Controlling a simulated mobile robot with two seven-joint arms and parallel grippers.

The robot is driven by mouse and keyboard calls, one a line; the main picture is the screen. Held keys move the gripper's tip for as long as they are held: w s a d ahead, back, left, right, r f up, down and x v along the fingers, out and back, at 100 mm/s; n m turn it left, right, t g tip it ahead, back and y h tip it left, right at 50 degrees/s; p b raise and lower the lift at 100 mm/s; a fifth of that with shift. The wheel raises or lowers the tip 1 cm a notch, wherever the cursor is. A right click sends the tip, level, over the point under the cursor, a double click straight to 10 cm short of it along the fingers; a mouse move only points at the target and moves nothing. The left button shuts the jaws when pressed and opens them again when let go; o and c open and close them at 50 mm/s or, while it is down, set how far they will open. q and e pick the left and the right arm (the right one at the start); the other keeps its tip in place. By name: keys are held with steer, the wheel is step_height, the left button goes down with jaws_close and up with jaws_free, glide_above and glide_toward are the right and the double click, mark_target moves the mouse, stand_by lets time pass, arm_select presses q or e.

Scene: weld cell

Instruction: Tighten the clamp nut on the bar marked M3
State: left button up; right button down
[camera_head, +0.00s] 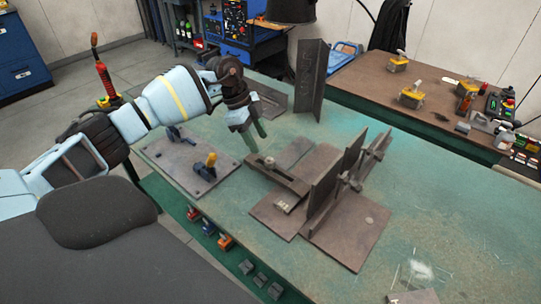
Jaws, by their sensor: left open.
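A dark clamp bar (286,178) lies across flat steel plates on the green table. A small clamp nut (269,162) sits on a stud near the bar's left part. A small pale tag (285,206) with dark marks lies on the plate in front of the bar; I cannot read it as M3. My left gripper (256,137) is open and empty, pointing down just above and behind the nut, seemingly apart from it. My right gripper is not in view.
Upright steel plates with clamps (349,175) stand right of the bar, and a tall angle piece (311,78) stands behind. The green table (440,200) is mostly free at right.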

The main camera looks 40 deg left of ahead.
mark_target(268, 158)
arm_select(q)
steer(key=x, duration=0.7)
steer(key=shift+w+d+f, duration=0.15)
steer(key=shift+d+f, duration=0.05)
steer(key=shift+f, duration=0.15)
steer(key=c, duration=1)
